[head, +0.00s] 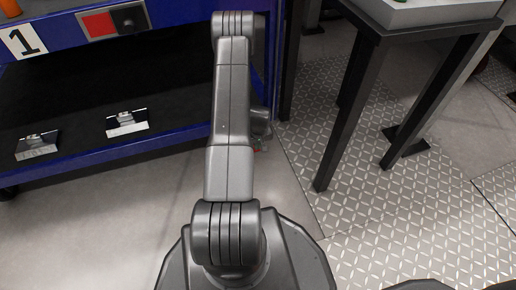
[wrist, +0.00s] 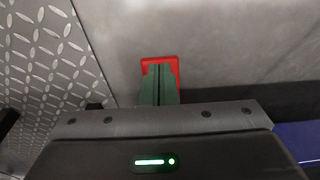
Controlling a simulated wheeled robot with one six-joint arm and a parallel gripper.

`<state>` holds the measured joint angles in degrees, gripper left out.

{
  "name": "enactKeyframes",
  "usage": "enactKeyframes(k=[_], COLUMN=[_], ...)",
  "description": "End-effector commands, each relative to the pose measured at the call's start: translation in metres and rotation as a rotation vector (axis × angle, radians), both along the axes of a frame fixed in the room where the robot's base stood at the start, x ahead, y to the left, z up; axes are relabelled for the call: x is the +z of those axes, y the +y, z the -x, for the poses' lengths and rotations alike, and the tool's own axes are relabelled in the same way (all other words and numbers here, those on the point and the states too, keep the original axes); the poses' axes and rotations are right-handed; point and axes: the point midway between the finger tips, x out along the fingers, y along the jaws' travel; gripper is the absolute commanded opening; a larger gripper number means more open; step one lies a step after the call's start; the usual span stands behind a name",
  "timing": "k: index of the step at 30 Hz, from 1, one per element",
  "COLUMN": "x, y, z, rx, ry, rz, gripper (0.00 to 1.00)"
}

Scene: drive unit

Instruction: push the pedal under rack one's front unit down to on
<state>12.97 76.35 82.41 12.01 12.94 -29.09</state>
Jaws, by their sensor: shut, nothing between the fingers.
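Rack one is the blue frame (head: 165,140) with a white "1" label (head: 22,42) at the upper left of the head view. A red piece that looks like the pedal (wrist: 160,60) shows in the wrist view, low over the grey floor. My gripper (wrist: 159,70) is shut and empty, its green fingertips in front of the red piece and covering its middle. I cannot tell whether they touch it or whether it is up or down. In the head view my arm hides most of the gripper, and only a sliver of red (head: 260,150) shows beside the rack's right end.
A red panel with a dark knob (head: 127,21) is on the rack's upper beam. Two small metal brackets (head: 127,123) (head: 37,146) sit on its dark lower shelf. A dark-legged table (head: 365,100) stands to the right on diamond plate. Plain floor in front of the rack is clear.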

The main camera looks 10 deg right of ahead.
Motion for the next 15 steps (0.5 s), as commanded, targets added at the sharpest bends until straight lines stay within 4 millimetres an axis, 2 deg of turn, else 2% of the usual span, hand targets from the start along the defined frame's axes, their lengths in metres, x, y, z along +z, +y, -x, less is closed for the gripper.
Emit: enactKeyframes(k=[1,6,9,15], x=[0.014,0.04,0.052,0.065], y=[-0.002,-0.004,-0.004,-0.006], z=[0.011,0.039,0.052,0.067], rx=[-0.003,-0.003,-0.003,-0.003], ry=[0.002,0.001,0.003,0.001], rz=[0.0,0.0,0.0,0.0], gripper=[0.0,0.0,0.0,0.0])
